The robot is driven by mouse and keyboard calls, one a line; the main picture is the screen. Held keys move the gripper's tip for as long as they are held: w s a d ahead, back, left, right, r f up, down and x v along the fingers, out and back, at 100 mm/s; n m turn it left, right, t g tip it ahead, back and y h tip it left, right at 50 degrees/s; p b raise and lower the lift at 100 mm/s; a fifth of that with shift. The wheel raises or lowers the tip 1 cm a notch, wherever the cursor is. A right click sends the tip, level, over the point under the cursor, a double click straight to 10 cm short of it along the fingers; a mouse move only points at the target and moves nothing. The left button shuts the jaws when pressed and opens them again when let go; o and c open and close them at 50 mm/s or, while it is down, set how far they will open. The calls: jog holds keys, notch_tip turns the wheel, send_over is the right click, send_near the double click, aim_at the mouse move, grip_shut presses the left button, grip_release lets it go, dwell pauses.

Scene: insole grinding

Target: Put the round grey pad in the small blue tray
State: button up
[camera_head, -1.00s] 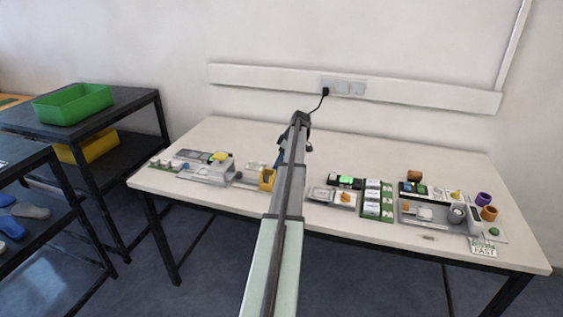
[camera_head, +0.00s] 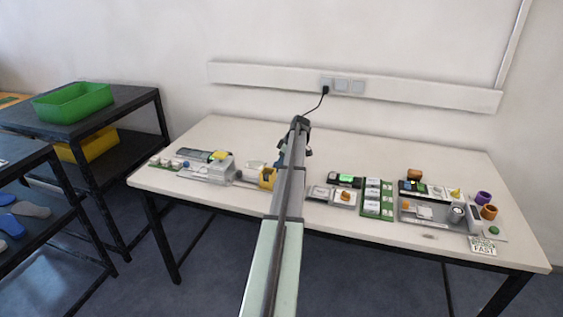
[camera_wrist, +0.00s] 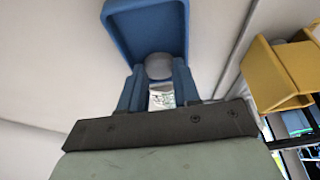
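The small blue tray (camera_wrist: 181,14) lies just beyond my fingertips in the wrist view, its open inside facing up the picture. The round grey pad (camera_wrist: 158,66) sits between the tips of my blue-fingered gripper (camera_wrist: 159,76), with both fingers against its sides. The pad overlaps the near edge of the tray in the picture; I cannot tell its height above the tray. In the head view my arm hides the tray and the pad, and only a little of my gripper shows beside the arm.
Devices and small parts stand on the white table (camera_head: 350,143) to both sides of my arm. The table behind my arm is mostly clear. A black cable hangs from the wall socket.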

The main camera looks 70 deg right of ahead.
jog(key=o, duration=0.5)
jog(key=shift+r, duration=0.35)
jog(key=v, duration=1.2)
jog(key=shift+r, duration=0.25)
